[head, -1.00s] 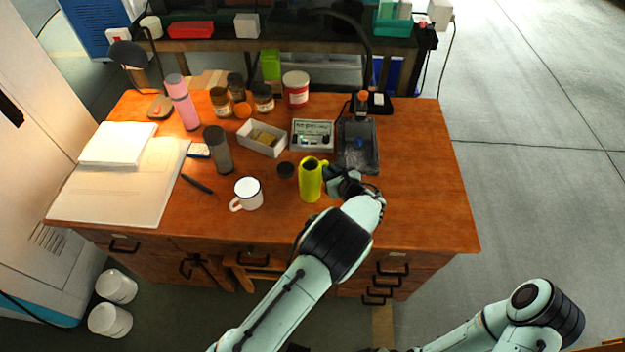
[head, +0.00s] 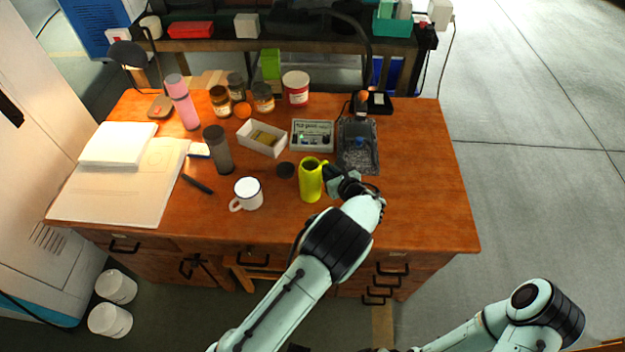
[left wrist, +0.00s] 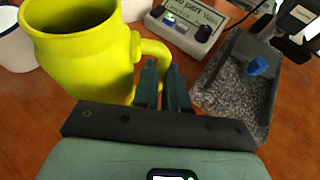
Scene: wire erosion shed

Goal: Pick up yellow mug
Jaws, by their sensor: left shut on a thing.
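The yellow mug (head: 311,181) stands upright on the wooden desk, towards its front edge. In the left wrist view it is the tall yellow mug (left wrist: 78,52) at the upper left, with its handle (left wrist: 152,53) pointing right. My left gripper (head: 335,176) is at the mug's right side, at handle height. In the left wrist view its two fingers (left wrist: 163,88) are close together and shut on the handle; their tips cover part of it. My right arm shows at the lower right, but its gripper is not clearly seen.
Behind are a white box (head: 262,139), a meter (head: 312,135) and a grey tray (head: 357,160) with a blue piece. The desk's right side is clear.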

